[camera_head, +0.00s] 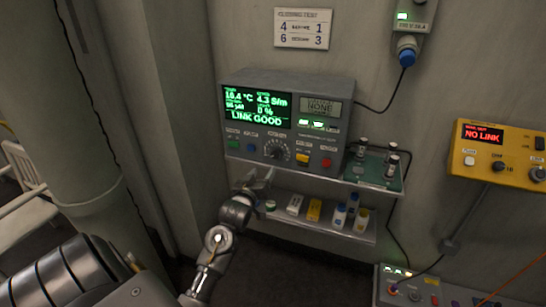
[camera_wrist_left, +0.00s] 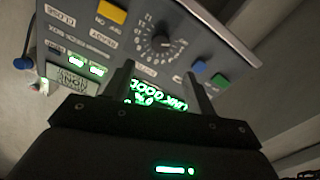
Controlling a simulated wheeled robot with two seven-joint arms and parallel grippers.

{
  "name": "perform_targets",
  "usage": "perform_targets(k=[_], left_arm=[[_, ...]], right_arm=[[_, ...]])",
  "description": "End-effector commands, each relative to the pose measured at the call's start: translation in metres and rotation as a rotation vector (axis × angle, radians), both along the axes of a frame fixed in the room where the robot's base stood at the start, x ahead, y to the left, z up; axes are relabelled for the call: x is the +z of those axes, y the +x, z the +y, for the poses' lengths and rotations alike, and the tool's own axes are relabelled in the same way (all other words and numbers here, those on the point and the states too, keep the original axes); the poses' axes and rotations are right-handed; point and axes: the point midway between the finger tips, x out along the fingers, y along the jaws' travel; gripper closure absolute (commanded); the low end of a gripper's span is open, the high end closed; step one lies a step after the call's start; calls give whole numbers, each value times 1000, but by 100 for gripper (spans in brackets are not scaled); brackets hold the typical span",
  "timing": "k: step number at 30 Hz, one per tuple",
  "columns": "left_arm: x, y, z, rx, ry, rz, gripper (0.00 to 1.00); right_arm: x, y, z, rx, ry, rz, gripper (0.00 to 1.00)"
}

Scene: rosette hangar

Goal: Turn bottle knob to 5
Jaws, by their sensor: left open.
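The knob (camera_head: 277,149) is a dark round dial with a ring of numbers, on the front of the grey instrument box (camera_head: 262,78). It also shows in the wrist view (camera_wrist_left: 160,42), where the panel appears upside down. I cannot read which number it points to. My left gripper (camera_head: 259,178) is open and empty, just below the box and slightly left of the knob. In the wrist view my left gripper (camera_wrist_left: 160,82) has its fingers apart, with the knob beyond their tips and not between them. My right gripper is not in view.
Yellow (camera_head: 302,158) and red (camera_head: 326,163) buttons sit right of the knob; green and blue ones sit left. A green tray (camera_head: 383,182) with small vials stands at the right. A shelf (camera_head: 318,222) below holds bottles and boxes. A yellow box (camera_head: 497,152) reads NO LINK.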

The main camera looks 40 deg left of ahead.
Motion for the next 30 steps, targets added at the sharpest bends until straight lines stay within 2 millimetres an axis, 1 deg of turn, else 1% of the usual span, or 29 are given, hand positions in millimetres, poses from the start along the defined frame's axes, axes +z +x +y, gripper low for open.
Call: perform_targets(k=[5,12,18,24,30], left_arm=[[1,13,4,0,0,1,44],[2,56,19,-1,0,2,44],[0,86,30,-1,1,3,44],[-1,100,35,-1,1,3,44],[-2,102,35,-1,1,2,44]], right_arm=[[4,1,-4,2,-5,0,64],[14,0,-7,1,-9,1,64],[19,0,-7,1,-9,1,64],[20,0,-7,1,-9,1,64],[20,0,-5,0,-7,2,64]])
